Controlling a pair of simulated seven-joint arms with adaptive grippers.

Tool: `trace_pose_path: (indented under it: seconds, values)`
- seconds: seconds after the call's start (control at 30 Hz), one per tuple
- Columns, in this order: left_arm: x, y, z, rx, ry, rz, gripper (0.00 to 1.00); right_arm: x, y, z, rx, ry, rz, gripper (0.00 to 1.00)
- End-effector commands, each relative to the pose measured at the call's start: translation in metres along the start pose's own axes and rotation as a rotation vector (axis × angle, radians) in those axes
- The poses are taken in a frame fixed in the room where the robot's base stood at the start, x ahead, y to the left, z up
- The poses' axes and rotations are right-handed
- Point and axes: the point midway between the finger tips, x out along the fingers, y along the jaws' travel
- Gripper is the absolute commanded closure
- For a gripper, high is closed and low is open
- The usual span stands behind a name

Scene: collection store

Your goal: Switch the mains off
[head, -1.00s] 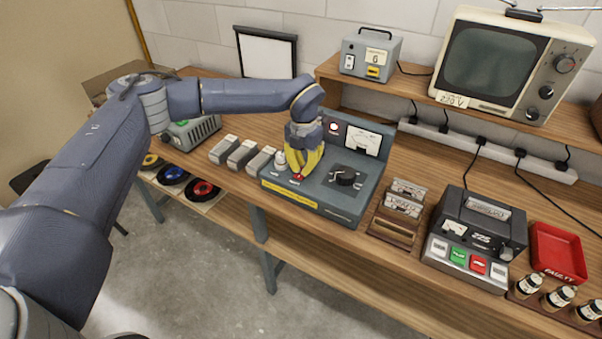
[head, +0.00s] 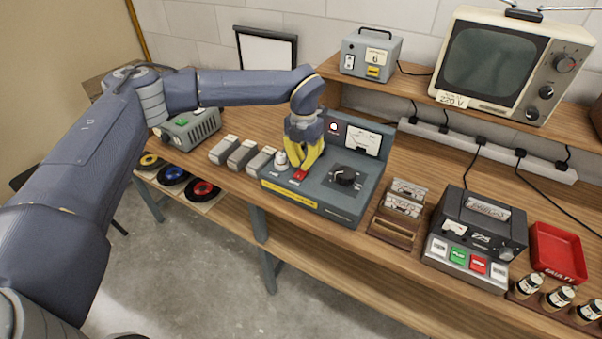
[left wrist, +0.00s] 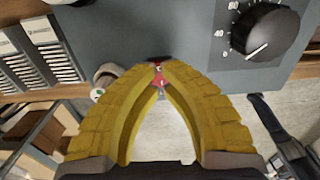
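A grey power console (head: 336,208) with a yellow label strip stands on the bench. It has a red switch (head: 300,175) on its front left, a black knob (head: 345,176), a round red lamp (head: 333,127) and a white dial meter (head: 363,141). My left gripper (head: 301,168) has yellow fingers pointing down just above the red switch. In the left wrist view its tips (left wrist: 159,66) come together, with red (left wrist: 158,80) showing between and below them. The tips partly hide the switch, so I cannot tell its position or whether they touch it. The knob (left wrist: 265,33) also shows there. My right gripper is out of view.
A pale round knob (head: 281,159) is close to the left of my fingers. Several grey boxes (head: 241,154) stand left of the console. A cassette rack (head: 397,218) and a tape deck (head: 478,235) stand to its right. A shelf with a television (head: 489,68) is behind.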

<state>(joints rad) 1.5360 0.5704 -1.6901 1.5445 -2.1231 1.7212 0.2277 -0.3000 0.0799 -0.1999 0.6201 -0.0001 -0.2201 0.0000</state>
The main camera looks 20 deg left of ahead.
Motion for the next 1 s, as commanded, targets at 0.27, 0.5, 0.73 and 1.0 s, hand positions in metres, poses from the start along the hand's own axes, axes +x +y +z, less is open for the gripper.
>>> trace_pose_path:
  seconds: [0.27, 0.5, 0.73, 1.0]
  values:
    - [-0.02, 0.0, 0.0, 0.001, -0.001, 0.0, 1.0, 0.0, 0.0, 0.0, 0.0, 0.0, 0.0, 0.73]
    - [-0.035, 0.0, 0.0, 0.001, -0.002, 0.0, 1.0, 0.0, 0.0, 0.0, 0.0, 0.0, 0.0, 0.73]
    - [-0.042, 0.0, 0.0, 0.0, 0.0, 0.0, 1.0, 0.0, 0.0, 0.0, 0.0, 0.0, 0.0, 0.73]
    - [-0.043, 0.0, 0.0, 0.0, -0.001, 0.0, 1.0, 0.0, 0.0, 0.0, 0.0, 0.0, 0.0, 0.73]
